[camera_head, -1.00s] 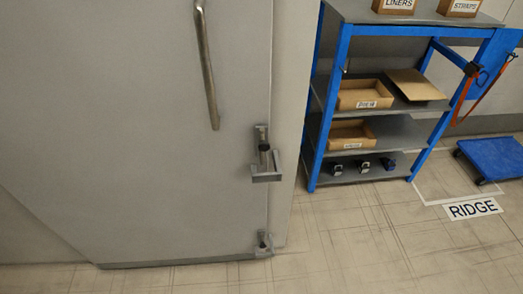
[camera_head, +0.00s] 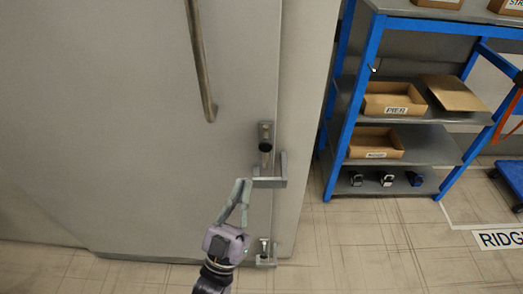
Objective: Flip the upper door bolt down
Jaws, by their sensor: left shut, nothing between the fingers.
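The grey door (camera_head: 110,130) fills the left of the head view, with a long metal handle (camera_head: 202,70). The upper bolt (camera_head: 266,147) sits at the door's right edge, with a dark knob and a grey bracket (camera_head: 270,182) below it. A second, lower bolt (camera_head: 265,249) is near the floor. My left gripper (camera_head: 243,184) reaches up from the bottom, shut and empty. Its fingertips appear just left of the upper bolt's bracket; I cannot tell whether they touch it. My right gripper is not in view.
A blue and grey shelf (camera_head: 400,100) with cardboard boxes (camera_head: 388,100) and small devices stands to the right. A blue platform (camera_head: 512,176) is at the far right edge. The tiled floor (camera_head: 370,250) between door and shelf is clear.

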